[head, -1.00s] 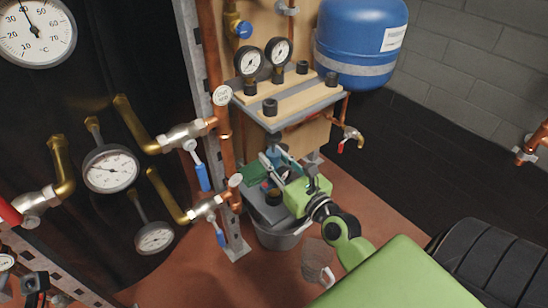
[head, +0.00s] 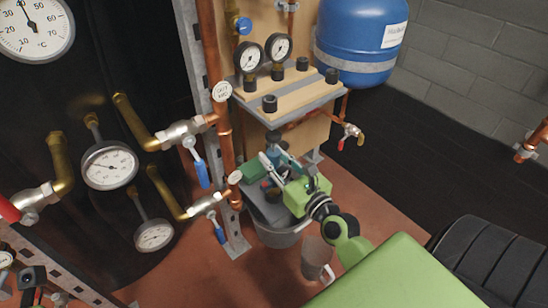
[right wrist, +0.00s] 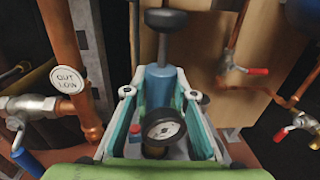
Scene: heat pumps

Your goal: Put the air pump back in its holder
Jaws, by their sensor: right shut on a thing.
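The air pump (right wrist: 160,88) has a blue barrel and a black top on a dark rod. It stands roughly upright in the right wrist view. In the head view a small blue part of the pump (head: 274,144) shows below the shelf. My right gripper (head: 271,160) is shut on the pump, with one finger on each side of the barrel in the right wrist view (right wrist: 160,94). The pump's lower end is hidden behind a dark round gauge (right wrist: 163,128) and the gripper. I cannot make out the holder for certain. My left gripper is not in view.
A wooden-topped shelf (head: 330,93) with gauges and black knobs stands just above the pump. A grey bucket (head: 278,239) is under my right gripper. Copper pipes (head: 222,140) and valves stand close on the left. A blue tank (head: 358,35) is behind right.

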